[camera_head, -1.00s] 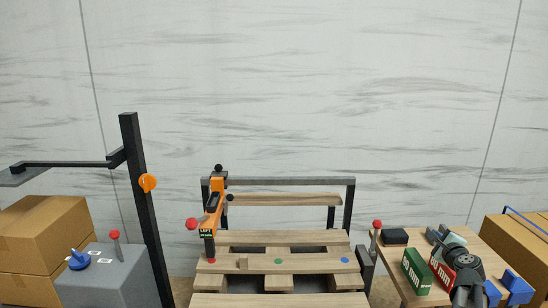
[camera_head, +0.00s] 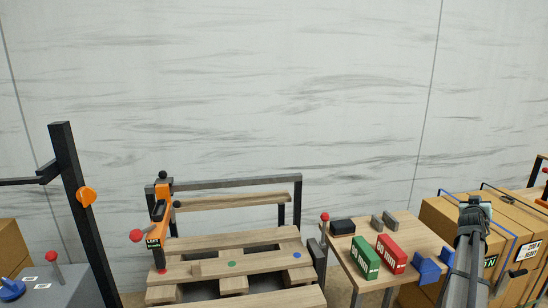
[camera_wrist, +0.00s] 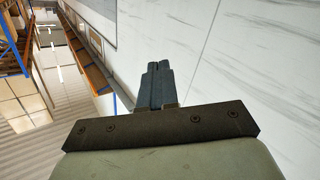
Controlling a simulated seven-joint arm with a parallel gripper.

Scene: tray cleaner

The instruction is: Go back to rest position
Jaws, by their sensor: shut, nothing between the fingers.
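My gripper shows in the wrist view (camera_wrist: 157,68) with its two dark fingers pressed together and nothing between them. Past it are the pale wall and, at upper left, racking and a floor seen at a steep tilt. In the head view my arm rises at the right, in front of the cardboard boxes (camera_head: 509,235) and right of the small wooden table (camera_head: 410,226). The fingers cannot be made out in the head view. No object is near the fingertips.
The wooden table holds a green box (camera_head: 365,258), a red box (camera_head: 391,254), blue blocks (camera_head: 427,268) and a black block (camera_head: 342,226). A slatted wooden bench (camera_head: 190,243) with an orange clamp (camera_head: 161,215) stands left of it. A black post (camera_head: 82,212) stands further left.

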